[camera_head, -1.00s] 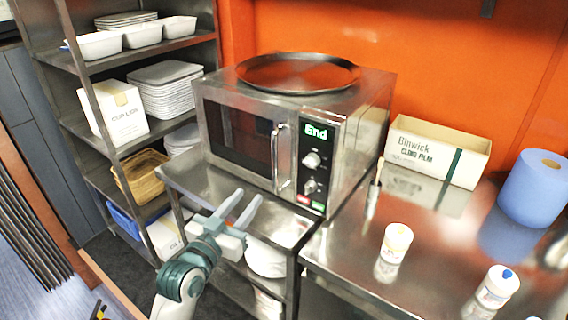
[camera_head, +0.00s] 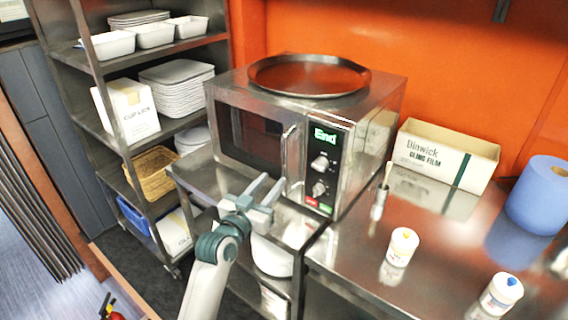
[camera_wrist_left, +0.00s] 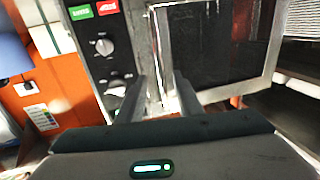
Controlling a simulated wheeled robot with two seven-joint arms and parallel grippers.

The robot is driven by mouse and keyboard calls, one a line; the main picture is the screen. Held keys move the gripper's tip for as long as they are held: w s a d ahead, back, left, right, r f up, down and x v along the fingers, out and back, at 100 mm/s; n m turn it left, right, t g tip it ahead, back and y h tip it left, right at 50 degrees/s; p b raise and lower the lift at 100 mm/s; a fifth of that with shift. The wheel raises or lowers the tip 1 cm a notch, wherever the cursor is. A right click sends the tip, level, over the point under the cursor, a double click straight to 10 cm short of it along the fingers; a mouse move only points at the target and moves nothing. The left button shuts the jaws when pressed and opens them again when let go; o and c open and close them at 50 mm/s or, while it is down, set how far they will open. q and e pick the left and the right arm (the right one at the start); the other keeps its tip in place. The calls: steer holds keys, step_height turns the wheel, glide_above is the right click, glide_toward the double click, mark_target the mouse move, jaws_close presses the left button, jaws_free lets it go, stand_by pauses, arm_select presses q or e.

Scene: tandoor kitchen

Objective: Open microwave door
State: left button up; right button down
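The microwave (camera_head: 375,140) stands on a steel counter, its door (camera_head: 235,150) shut. The upright metal door handle (camera_head: 285,155) runs beside the control panel (camera_head: 323,165), whose display reads "End". My left gripper (camera_head: 271,182) is open and empty in front of the door's lower right part, just left of the handle in the head view. In the left wrist view the open fingers (camera_wrist_left: 161,92) point at the strip between the door window (camera_wrist_left: 218,45) and the knobs; the handle lies about in line with the gap. Contact cannot be told. My right gripper is not in view.
A round dark tray (camera_head: 310,75) lies on the microwave. A shelf rack (camera_head: 105,70) with dishes and boxes stands left.

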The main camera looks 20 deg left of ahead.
mark_target(283, 168)
arm_select(q)
steer(key=w, duration=0.3)
steer(key=w+d+p, duration=0.1)
steer(key=w, duration=0.2)
steer(key=w+p, duration=0.1)
steer(key=w, duration=0.2)
steer(key=shift+d, duration=0.2)
jaws_close()
